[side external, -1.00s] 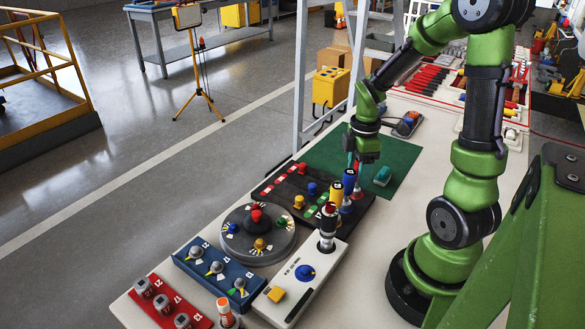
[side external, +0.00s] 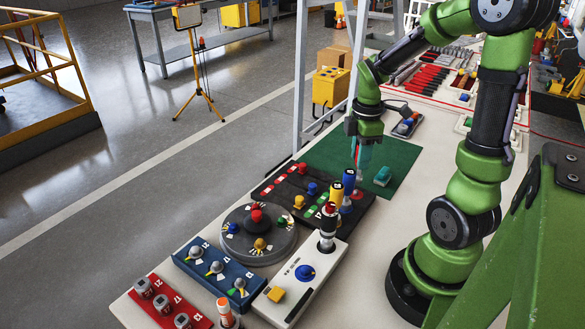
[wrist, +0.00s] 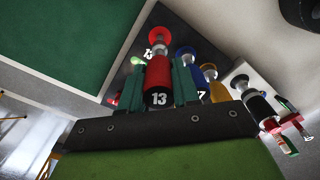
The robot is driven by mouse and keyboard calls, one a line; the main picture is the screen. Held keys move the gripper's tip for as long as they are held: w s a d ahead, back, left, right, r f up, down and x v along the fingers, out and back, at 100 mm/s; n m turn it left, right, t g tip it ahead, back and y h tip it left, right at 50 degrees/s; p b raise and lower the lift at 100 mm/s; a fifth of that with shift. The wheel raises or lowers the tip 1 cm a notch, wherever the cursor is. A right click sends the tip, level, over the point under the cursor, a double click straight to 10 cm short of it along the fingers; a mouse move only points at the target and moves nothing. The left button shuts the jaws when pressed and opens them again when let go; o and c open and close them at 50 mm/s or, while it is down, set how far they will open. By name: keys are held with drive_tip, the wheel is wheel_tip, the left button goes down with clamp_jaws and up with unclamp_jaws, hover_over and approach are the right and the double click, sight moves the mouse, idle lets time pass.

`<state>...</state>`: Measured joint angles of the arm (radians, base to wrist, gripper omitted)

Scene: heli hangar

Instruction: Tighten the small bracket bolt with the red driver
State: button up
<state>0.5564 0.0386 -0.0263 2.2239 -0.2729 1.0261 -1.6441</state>
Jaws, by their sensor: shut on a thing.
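The red driver (wrist: 159,78), with a black cap marked 13, is gripped between the green fingers of my gripper (wrist: 158,86). A metal part and a red disc show at its far end in the wrist view. In the side view my gripper (side external: 361,158) is over the far end of the dark panel (side external: 268,190), beside the green mat (side external: 400,159). The fingers hide most of the driver there. I cannot make out the small bracket bolt in either view.
A blue driver (side external: 348,184) and a yellow driver (side external: 336,197) stand close by. A black-and-red driver (side external: 328,228) stands on the white box (side external: 312,268). A teal block (side external: 383,176) rests on the mat. A grey round plate with knobs (side external: 233,242) lies nearer the camera.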

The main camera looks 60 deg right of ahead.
drive_tip(key=r, duration=0.5)
drive_tip(key=shift+w+a+r, duration=0.25)
drive_tip(key=shift+w+a, duration=0.05)
drive_tip(key=shift+a, duration=0.05)
drive_tip(key=w+a+n, duration=0.4)
drive_tip(key=a, duration=0.3)
drive_tip(key=w+a+n, duration=0.4)
drive_tip(key=a, duration=0.4)
drive_tip(key=shift+s+a+f+n, duration=0.45)
drive_tip(key=shift+a+f+n, duration=0.85)
drive_tip(key=shift+a, duration=2.3)
drive_tip(key=shift+s+a+f+n, duration=0.4)
drive_tip(key=shift+a+f+n, duration=0.85)
drive_tip(key=shift+a, duration=2.4)
drive_tip(key=shift+s+a+f+n, duration=0.65)
drive_tip(key=shift+a+n, duration=1.1)
drive_tip(key=shift+a, duration=1.85)
drive_tip(key=shift+w+f, duration=0.2)
drive_tip(key=shift+f, duration=1.05)
